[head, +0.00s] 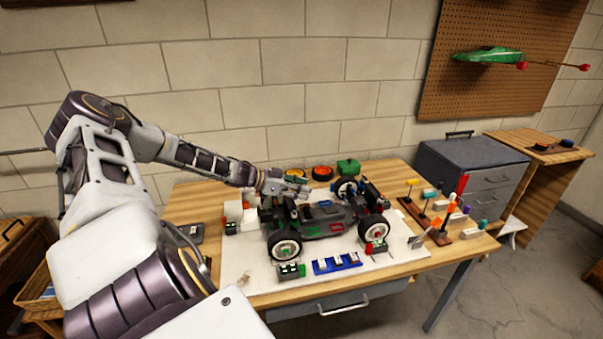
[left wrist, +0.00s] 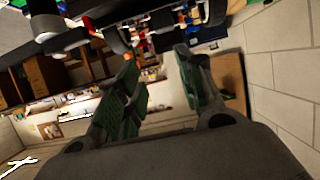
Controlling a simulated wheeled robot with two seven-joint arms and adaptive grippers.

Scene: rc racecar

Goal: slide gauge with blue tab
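An RC car (head: 320,220) with black wheels and white hubs stands on a white mat (head: 250,268) on the wooden table. A blue part (head: 325,204) shows on top of its chassis. A blue holder (head: 337,264) with white pieces lies in front of the car. I cannot tell which piece is the gauge with the blue tab. My left gripper (head: 303,188) is over the far side of the car. In the left wrist view its two green-padded fingers (left wrist: 157,60) are apart with nothing between them. Dark car parts (left wrist: 110,22) fill the top there. My right gripper is out of view.
Yellow, orange and green round items (head: 321,173) stand behind the car. A wooden rack (head: 428,222) with coloured-handled tools is at the right. Small white and orange blocks (head: 233,211) stand left of the car. A grey drawer cabinet (head: 470,168) stands beyond the table.

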